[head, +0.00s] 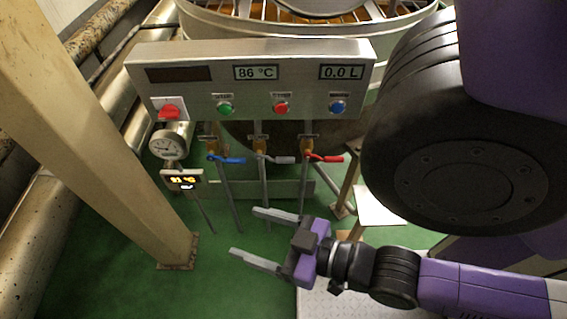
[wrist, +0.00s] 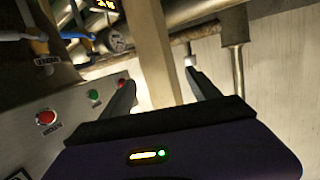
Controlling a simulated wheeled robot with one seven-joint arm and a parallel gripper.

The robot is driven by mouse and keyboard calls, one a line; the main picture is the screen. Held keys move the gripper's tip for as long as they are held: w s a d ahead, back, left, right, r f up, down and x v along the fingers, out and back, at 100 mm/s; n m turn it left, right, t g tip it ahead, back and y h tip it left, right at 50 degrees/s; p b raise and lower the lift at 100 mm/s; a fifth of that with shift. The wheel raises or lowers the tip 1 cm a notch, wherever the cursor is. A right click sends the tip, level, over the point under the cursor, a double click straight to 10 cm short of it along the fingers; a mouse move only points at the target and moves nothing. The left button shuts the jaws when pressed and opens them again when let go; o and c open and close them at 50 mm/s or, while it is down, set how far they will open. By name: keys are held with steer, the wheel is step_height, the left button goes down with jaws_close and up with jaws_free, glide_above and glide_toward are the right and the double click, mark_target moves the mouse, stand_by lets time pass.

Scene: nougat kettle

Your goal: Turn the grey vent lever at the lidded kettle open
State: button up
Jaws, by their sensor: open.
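The grey lever (head: 278,159) is the middle of three levers on valves below the steel control panel (head: 240,105), in front of the kettle (head: 215,24). Its handle points right, roughly level, from a brass-coloured valve on a vertical pipe. My gripper (head: 246,232) is open and empty, below and slightly left of the grey lever in the head view, fingers pointing left. In the wrist view my gripper (wrist: 160,78) shows two spread fingers with nothing between them. Whether the kettle is lidded is unclear.
A blue lever (head: 226,159) sits left of the grey one and a red lever (head: 323,157) right of it. A gauge (head: 169,145) and small display (head: 183,180) hang at the left. A beige post (head: 95,120) stands farther left. Green floor (head: 110,285) is clear below.

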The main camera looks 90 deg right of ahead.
steer(key=d+f+m+g+h+b, duration=0.45)
steer(key=d+f+m+h, duration=0.35)
steer(key=d, duration=0.3)
steer(key=m+g+h+b, duration=0.4)
steer(key=m+g, duration=0.1)
steer(key=g, duration=0.4)
glide_toward(285, 162)
steer(key=d+r, duration=0.1)
steer(key=d, duration=0.2)
steer(key=shift+w+d+f, duration=0.15)
steer(key=shift+d+f, duration=0.4)
steer(key=shift+f, duration=0.1)
steer(key=d, duration=0.7)
steer(key=shift+w, duration=0.15)
jaws_close()
